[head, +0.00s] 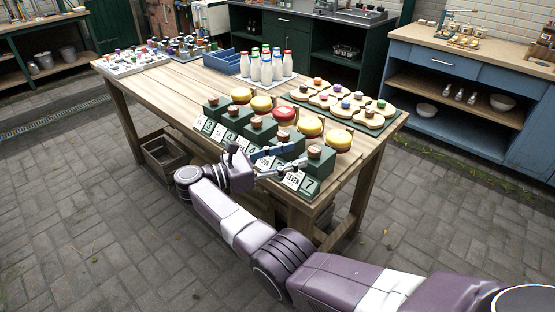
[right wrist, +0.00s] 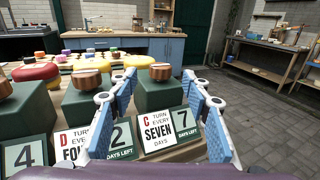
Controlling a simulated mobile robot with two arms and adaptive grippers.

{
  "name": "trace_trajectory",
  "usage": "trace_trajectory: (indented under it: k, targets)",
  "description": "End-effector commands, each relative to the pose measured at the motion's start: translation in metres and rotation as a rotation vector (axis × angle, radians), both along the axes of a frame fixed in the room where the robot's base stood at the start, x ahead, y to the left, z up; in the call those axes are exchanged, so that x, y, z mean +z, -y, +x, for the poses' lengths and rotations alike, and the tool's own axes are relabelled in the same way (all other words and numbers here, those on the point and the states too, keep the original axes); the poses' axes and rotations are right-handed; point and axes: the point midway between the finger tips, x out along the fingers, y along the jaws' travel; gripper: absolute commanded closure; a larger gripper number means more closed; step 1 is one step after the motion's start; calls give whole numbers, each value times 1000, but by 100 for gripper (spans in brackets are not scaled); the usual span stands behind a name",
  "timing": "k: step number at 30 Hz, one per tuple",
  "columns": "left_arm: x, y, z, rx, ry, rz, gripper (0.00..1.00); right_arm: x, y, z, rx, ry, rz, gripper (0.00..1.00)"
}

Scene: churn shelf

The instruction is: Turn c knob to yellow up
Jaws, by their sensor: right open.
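The c knob (right wrist: 160,71) is a small copper-brown round knob on top of a dark green block (right wrist: 158,95). The block's card (right wrist: 158,133) reads C, turn every seven days, with a 7 days left plate beside it. In the head view the c knob (head: 314,152) tops the nearest block at the row's right end. My right gripper (head: 297,156) is open, its blue-padded fingers just in front of that block. In the right wrist view my right gripper (right wrist: 160,80) frames the knob between its fingertips, apparently not touching it. No yellow mark is clear on the knob. My left gripper is out of view.
The D block's knob (right wrist: 87,78) stands close left of the right gripper. Yellow wheels (head: 338,140) and a red wheel (head: 285,113) sit behind the blocks. Bottles (head: 267,67) stand farther back on the wooden table (head: 180,85). The floor right of the table is clear.

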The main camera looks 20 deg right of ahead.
Motion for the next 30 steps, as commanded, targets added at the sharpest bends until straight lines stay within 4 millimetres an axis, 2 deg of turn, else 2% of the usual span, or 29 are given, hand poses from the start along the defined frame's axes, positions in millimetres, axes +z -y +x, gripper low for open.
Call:
trace_trajectory:
  k: [3, 10, 30]
  targets:
    - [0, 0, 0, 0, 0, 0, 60, 1, -22, 1, 1, -1, -2, 56]
    - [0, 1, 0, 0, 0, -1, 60, 0, -41, 1, 0, 0, 0, 56]
    - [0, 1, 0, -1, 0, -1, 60, 0, -47, 0, -2, 0, -2, 56]
